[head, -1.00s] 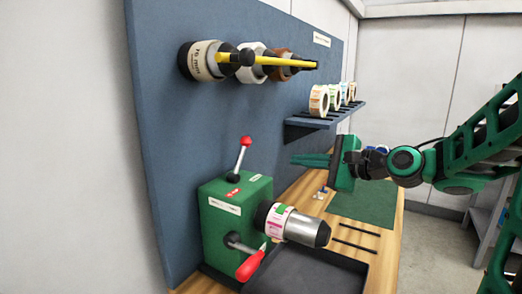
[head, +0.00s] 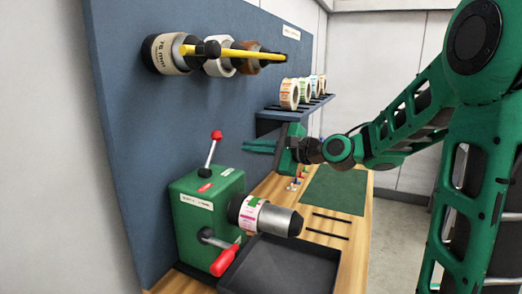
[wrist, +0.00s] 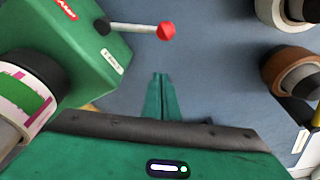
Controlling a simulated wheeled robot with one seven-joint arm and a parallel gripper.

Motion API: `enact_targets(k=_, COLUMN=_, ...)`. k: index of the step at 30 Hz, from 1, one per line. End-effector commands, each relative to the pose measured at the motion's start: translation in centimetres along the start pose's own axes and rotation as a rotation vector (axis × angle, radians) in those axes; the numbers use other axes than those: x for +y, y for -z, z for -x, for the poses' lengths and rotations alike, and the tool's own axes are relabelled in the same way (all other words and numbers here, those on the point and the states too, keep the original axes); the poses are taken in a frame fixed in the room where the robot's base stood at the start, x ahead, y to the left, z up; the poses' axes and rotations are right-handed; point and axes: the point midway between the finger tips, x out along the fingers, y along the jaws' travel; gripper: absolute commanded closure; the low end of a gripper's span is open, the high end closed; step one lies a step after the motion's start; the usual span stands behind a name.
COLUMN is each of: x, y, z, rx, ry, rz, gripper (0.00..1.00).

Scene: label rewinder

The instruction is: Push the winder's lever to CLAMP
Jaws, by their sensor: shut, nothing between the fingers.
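The winder (head: 200,225) is a green box on the bench by the blue board. Its lever (head: 216,135) stands up from the top, a metal rod with a red knob, leaning slightly right. In the wrist view the lever (wrist: 166,31) points right from the green box, and a red label (wrist: 66,8) there appears to read CLAMP. My gripper (head: 245,146) is shut and empty, to the right of the lever and apart from it. In the wrist view the closed fingertips (wrist: 160,76) lie below the red knob, with a gap between.
A labelled roll (head: 247,214) sits on the winder's metal spindle, above a dark tray (head: 285,262). A red-handled crank (head: 224,261) sticks out in front. Large rolls hang on a yellow-barred holder (head: 240,55) above. A shelf (head: 290,110) holds several small rolls.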

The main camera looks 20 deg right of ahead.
Motion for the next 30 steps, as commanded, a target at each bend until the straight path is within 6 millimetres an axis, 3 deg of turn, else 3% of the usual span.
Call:
enact_targets(k=6, x=0.0, y=-0.8, z=-3.6, rx=-0.005, ry=0.0, rz=0.003, gripper=1.0)
enact_targets(k=15, x=0.0, y=-3.7, z=-4.2, rx=-0.001, ry=0.001, rz=0.002, gripper=1.0)
enact_targets(k=30, x=-0.1, y=-3.9, z=-4.3, rx=0.001, ry=0.002, rz=0.004, gripper=1.0)
